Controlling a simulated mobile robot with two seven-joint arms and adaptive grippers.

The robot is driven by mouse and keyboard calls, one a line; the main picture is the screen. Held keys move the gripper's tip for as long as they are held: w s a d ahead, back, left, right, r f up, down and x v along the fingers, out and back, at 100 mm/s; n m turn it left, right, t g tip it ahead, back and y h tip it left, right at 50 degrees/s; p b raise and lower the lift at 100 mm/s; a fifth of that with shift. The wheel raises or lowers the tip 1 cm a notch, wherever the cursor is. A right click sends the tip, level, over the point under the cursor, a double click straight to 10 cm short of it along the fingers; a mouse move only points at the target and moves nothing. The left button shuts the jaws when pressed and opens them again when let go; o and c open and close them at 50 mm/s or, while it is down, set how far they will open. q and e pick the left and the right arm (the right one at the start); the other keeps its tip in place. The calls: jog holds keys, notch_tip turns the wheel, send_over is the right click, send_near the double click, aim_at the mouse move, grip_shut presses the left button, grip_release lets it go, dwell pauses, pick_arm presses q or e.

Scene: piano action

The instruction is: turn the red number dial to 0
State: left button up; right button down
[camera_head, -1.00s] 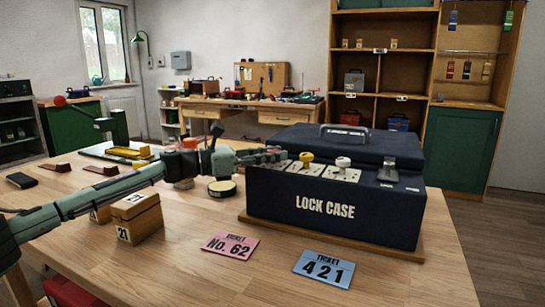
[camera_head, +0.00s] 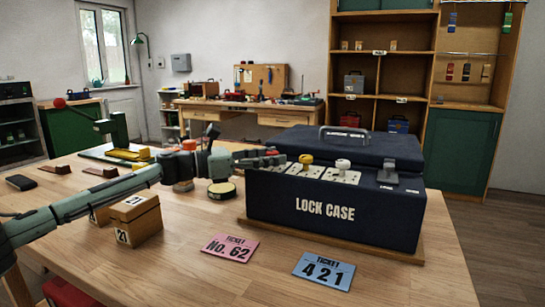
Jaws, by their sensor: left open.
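The dark blue lock case (camera_head: 320,209) stands on the wooden table. A yellow knob (camera_head: 306,160) and a white knob (camera_head: 342,165) stand on pale plates along its top ledge. My right gripper is not in view.
A pink ticket (camera_head: 230,248) reading No. 62 and a blue ticket (camera_head: 324,271) reading 421 lie in front of the case. A small wooden box (camera_head: 137,220) stands at left. The case has a raised lid with a handle (camera_head: 345,130).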

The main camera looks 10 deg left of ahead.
pick_arm(q)
jog(key=v, duration=1.1)
jog(key=shift+s+a, duration=0.1)
jog(key=shift+f, duration=0.1)
